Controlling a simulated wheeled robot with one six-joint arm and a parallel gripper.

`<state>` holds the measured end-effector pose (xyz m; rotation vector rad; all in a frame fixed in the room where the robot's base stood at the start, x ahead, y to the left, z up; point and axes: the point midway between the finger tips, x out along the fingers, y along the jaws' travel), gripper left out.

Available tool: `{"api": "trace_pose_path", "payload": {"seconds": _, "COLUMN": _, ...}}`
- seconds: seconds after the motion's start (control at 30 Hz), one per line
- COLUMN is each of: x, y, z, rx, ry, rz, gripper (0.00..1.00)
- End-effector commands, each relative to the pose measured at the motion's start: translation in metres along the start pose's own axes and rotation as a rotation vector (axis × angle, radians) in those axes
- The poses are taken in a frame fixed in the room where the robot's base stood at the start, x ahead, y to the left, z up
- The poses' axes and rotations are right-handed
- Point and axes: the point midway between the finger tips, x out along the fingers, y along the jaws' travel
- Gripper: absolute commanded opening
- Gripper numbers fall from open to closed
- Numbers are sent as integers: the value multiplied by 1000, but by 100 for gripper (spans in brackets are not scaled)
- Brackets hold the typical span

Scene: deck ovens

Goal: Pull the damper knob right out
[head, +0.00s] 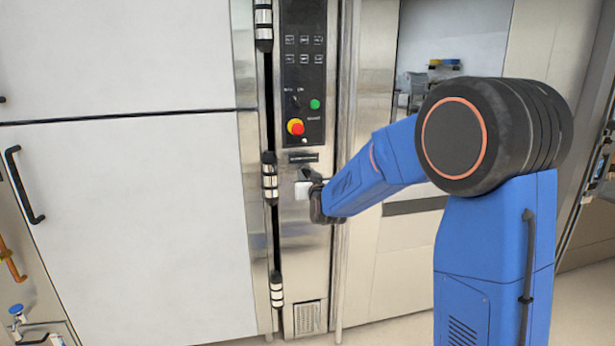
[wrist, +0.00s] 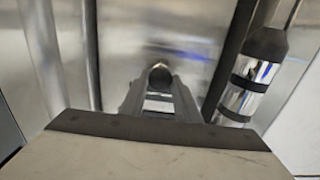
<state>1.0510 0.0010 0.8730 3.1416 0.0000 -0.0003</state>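The damper knob (wrist: 160,74) shows in the wrist view as a small round dark knob with a bright rim, in front of a brushed steel panel. My gripper (wrist: 160,84) is lined up with it, one fingertip close on each side of the knob. I cannot tell whether the fingers touch it or leave a small gap. In the head view my gripper (head: 306,178) is at the steel column, just below a small dark label plate (head: 303,157). There the knob is hidden or too small to make out.
Above is a black control panel (head: 303,70) with a red-and-yellow emergency stop (head: 295,127) and a green button (head: 315,104). Black-and-chrome hinges (head: 269,177) run along the column's left edge, beside large pale doors (head: 150,230). A vent grille (head: 307,318) sits low on the column.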

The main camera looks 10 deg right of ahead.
Motion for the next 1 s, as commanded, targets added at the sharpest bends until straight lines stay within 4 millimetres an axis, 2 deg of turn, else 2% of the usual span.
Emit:
{"api": "trace_pose_path", "payload": {"seconds": 0.17, "x": -7, "y": 0, "z": 0, "rx": 0, "ry": 0, "rz": 0, "gripper": 0}}
{"api": "trace_pose_path", "payload": {"seconds": 0.4, "x": -42, "y": 0, "z": -1, "rx": 0, "ry": 0, "rz": -1, "gripper": 0}}
{"api": "trace_pose_path", "payload": {"seconds": 0.5, "x": -51, "y": 0, "z": 0, "rx": -1, "ry": 0, "rz": -1, "gripper": 0}}
{"api": "trace_pose_path", "payload": {"seconds": 0.87, "x": -55, "y": 0, "z": 0, "rx": 0, "ry": -1, "rz": 0, "gripper": 0}}
{"api": "trace_pose_path", "payload": {"seconds": 0.9, "x": -55, "y": 0, "z": 0, "rx": 0, "ry": -1, "rz": 0, "gripper": 38}}
{"api": "trace_pose_path", "payload": {"seconds": 0.93, "x": -55, "y": 0, "z": 0, "rx": 0, "ry": -1, "rz": 0, "gripper": 45}}
{"api": "trace_pose_path", "payload": {"seconds": 1.0, "x": -55, "y": 0, "z": 0, "rx": 0, "ry": -1, "rz": 0, "gripper": 46}}
